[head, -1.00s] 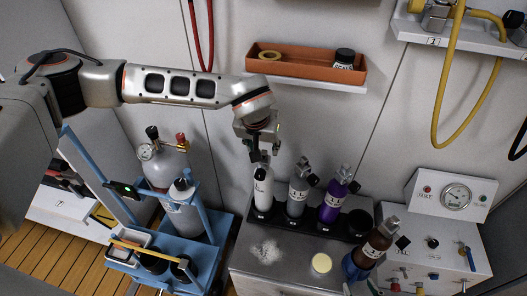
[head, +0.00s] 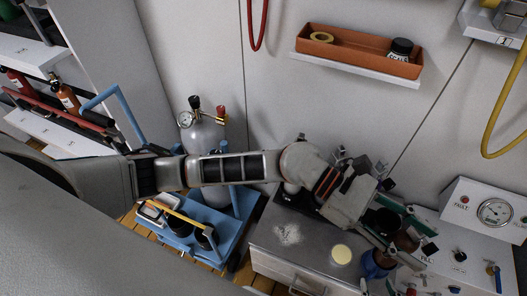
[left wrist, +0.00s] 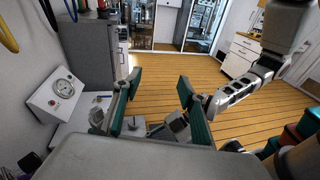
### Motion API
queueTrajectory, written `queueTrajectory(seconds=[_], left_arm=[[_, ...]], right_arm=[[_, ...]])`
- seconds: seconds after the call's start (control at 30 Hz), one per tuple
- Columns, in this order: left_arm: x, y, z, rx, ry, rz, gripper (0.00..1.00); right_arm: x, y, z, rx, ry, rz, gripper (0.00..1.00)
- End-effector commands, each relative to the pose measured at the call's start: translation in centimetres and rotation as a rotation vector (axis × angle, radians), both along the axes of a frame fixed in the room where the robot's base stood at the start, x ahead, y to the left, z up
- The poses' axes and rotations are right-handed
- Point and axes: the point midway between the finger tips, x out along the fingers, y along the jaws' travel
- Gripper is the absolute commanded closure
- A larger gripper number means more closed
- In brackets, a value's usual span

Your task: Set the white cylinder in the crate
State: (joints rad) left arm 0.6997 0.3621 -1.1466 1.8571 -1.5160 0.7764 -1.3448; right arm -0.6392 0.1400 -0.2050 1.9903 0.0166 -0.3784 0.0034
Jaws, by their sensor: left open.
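My left gripper (head: 418,240) is open in the head view, past the right end of the bottle rack; its green-padded fingers are apart and empty in the left wrist view (left wrist: 158,100). My left forearm and wrist cover most of the rack. I cannot pick out the crate with certainty.
An orange tray (head: 360,55) with a tape roll and jar is on the wall shelf. A brown bottle (head: 408,238) and blue holder (head: 376,264) are near my left gripper. A gauge panel (head: 490,212) stands right. A blue cart (head: 190,238) stands left. The bench front is mostly clear.

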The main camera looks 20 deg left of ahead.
Motion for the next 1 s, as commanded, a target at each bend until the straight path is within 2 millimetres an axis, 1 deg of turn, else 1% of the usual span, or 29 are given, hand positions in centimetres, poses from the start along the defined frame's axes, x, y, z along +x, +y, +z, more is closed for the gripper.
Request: queueTrajectory(seconds=[0.03, 0.1, 0.17, 0.2, 0.27, 0.3, 0.37, 0.4, 0.47, 0.5, 0.57, 0.6, 0.67, 0.7, 0.77, 0.8, 0.83, 0.9, 1.0], left_arm=[[0.2, -0.2, 1.4, -0.077, 0.165, 0.062, 0.58], [1.6, 0.1, 3.4, -0.183, 0.400, 0.151, 0.58], [3.3, 1.0, 4.4, -0.272, 0.606, 0.226, 0.58], [4.6, 1.9, 4.8, -0.330, 0.743, 0.276, 0.58], [6.7, 3.6, 4.7, -0.419, 0.953, 0.348, 0.58], [8.1, 5.0, 4.1, -0.479, 1.092, 0.396, 0.58], [10.0, 7.4, 2.8, -0.570, 1.300, 0.465, 0.58], [11.2, 9.1, 1.4, -0.633, 1.439, 0.510, 0.58], [12.5, 12.1, -1.3, -0.729, 1.645, 0.579, 0.58], [13.1, 14.1, -3.4, -0.798, 1.780, 0.624, 0.58], [13.4, 17.4, -7.0, -0.905, 1.978, 0.690, 0.58], [13.2, 19.6, -9.6, -0.981, 2.105, 0.734, 0.58], [12.3, 22.9, -13.8, -1.105, 2.294, 0.799, 0.58], [11.2, 25.1, -16.5, -1.190, 2.408, 0.840, 0.58], [9.2, 28.0, -20.3, -1.315, 2.559, 0.895, 0.58], [7.7, 29.7, -22.5, -1.396, 2.644, 0.924, 0.58], [6.6, 30.8, -23.9, 1.393, -2.587, -0.906, 0.58], [4.0, 33.0, -26.7, 1.367, -2.432, -0.856, 0.58], [1.1, 35.0, -29.3, 1.343, -2.282, -0.805, 0.58]], right_arm=[[0.0, 0.0, 0.0, 0.000, 0.000, 0.000, 0.60], [0.0, 0.0, 0.0, 0.000, 0.001, 0.000, 0.60], [0.0, 0.0, -0.1, 0.000, 0.001, 0.000, 0.60], [0.0, 0.0, -0.1, 0.000, 0.002, 0.001, 0.60], [-0.1, 0.0, -0.1, 0.000, 0.002, 0.001, 0.60], [-0.1, 0.0, -0.1, 0.000, 0.003, 0.000, 0.60], [-0.1, 0.0, -0.1, 0.000, 0.003, 0.000, 0.60], [-0.1, 0.1, -0.2, 0.000, 0.003, 0.001, 0.60], [-0.1, 0.1, -0.2, 0.000, 0.003, 0.001, 0.60], [-0.1, 0.1, -0.2, 0.000, 0.003, 0.001, 0.60], [-0.1, 0.1, -0.2, 0.000, 0.004, 0.001, 0.60], [-0.1, 0.1, -0.2, 0.000, 0.004, 0.001, 0.60], [-0.1, 0.1, -0.2, 0.000, 0.004, 0.001, 0.60], [-0.1, 0.1, -0.2, 0.000, 0.004, 0.001, 0.60], [-0.1, 0.1, -0.2, 0.000, 0.005, 0.002, 0.60], [-0.1, 0.1, -0.2, 0.000, 0.005, 0.002, 0.60], [-0.1, 0.1, -0.2, 0.000, 0.005, 0.002, 0.60], [-0.1, 0.1, -0.2, 0.000, 0.005, 0.002, 0.60], [-0.1, 0.1, -0.2, 0.000, 0.005, 0.002, 0.60]])
